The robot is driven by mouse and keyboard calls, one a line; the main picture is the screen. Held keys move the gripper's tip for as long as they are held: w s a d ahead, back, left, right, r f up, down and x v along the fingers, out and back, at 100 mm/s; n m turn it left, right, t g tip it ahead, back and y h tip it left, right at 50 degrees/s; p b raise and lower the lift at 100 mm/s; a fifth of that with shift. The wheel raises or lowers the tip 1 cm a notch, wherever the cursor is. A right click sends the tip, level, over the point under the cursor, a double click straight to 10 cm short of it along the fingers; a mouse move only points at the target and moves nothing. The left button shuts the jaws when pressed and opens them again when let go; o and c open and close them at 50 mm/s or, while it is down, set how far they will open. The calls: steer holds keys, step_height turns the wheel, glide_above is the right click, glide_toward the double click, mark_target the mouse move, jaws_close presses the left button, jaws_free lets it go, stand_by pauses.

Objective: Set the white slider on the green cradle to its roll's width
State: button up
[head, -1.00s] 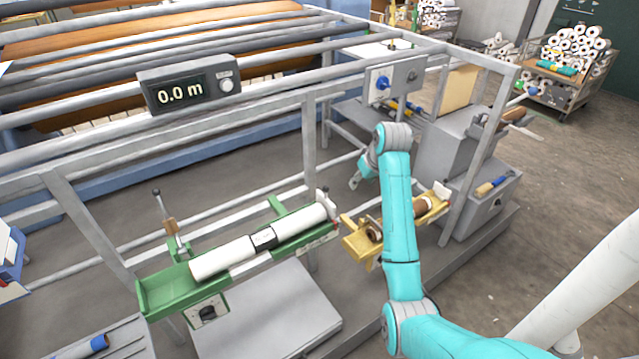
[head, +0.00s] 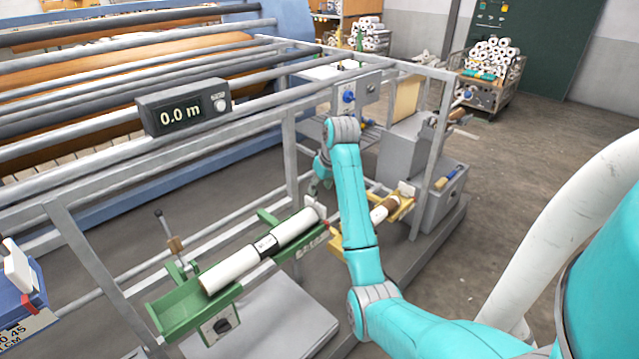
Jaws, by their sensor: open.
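The green cradle (head: 172,308) stands in the middle front with a white roll (head: 232,271) lying along it; a dark-edged band (head: 266,246) wraps the roll's middle. The white slider (head: 320,206) appears at the cradle's far right end, by the roll's end, with a small red part below it. I cannot tell whether it touches the roll. My gripper (head: 317,182) hangs beyond my teal arm, above and behind the slider end, apart from it. It is small and partly hidden by my wrist; it looks open and empty.
A frame post (head: 292,160) rises close to my gripper. A display (head: 186,106) reads 0.0 m. A blue scale box (head: 22,315) is at left.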

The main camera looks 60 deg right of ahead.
mark_target(315, 202)
steer(key=x, duration=0.8)
steer(key=shift+w+d+f, duration=0.1)
steer(key=shift+f, duration=0.1)
jaws_close()
steer(key=shift+w+a, duration=0.2)
steer(key=shift+a, duration=0.8)
steer(key=shift+w+a, duration=0.25)
steer(key=shift+a, duration=0.7)
steer(key=shift+w+a, duration=0.25)
steer(key=shift+a, duration=0.8)
